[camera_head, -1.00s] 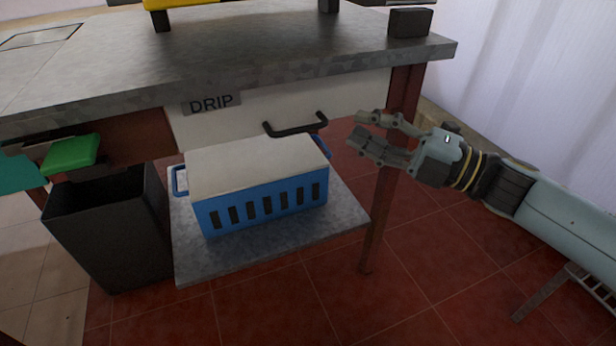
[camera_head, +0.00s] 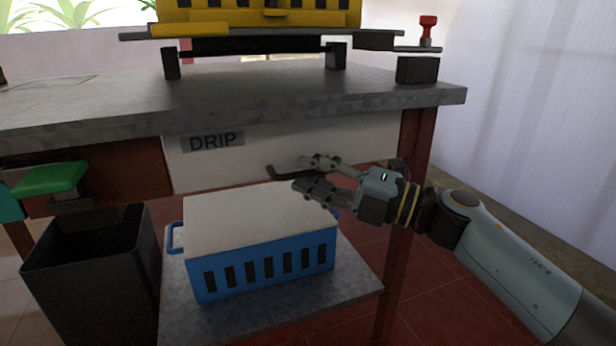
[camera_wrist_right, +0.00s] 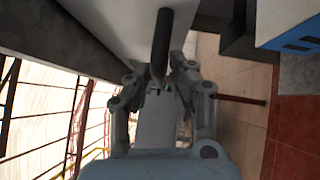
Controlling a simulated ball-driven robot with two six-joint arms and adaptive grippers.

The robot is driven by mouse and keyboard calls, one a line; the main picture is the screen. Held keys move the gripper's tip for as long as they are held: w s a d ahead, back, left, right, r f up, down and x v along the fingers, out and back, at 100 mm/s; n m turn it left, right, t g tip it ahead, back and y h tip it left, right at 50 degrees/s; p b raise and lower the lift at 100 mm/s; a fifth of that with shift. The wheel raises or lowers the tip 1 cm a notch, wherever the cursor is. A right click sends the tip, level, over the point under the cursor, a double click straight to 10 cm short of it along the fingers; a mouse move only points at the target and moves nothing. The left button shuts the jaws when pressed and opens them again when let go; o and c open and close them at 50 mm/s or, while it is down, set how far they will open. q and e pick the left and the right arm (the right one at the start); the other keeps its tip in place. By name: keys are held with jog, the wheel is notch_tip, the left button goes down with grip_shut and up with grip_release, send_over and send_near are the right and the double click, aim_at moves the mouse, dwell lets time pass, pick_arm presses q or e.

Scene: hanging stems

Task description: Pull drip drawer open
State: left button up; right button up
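The drip drawer (camera_head: 290,150) is a white front with a grey DRIP label (camera_head: 212,141), set under the grey worktop. It looks flush and shut. Its dark bar handle (camera_head: 284,172) is partly hidden by my right gripper (camera_head: 303,174), whose two fingers are spread apart at the handle's right part. In the right wrist view the dark handle (camera_wrist_right: 162,40) runs in between the fingers of my right gripper (camera_wrist_right: 160,78). The fingers look apart, and I cannot tell whether they touch the bar. My left gripper is not in view.
A blue crate (camera_head: 265,265) with a pale top stands on a grey low shelf (camera_head: 350,285) below the drawer. A black bin (camera_head: 90,260) stands left. A red-brown table leg (camera_head: 413,150) is behind my right wrist. Yellow equipment (camera_head: 260,15) stands above the worktop.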

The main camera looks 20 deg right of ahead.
jog(key=shift+w+a, duration=0.25)
jog(key=shift+a, duration=0.05)
grip_shut()
jog(key=shift+r, duration=0.1)
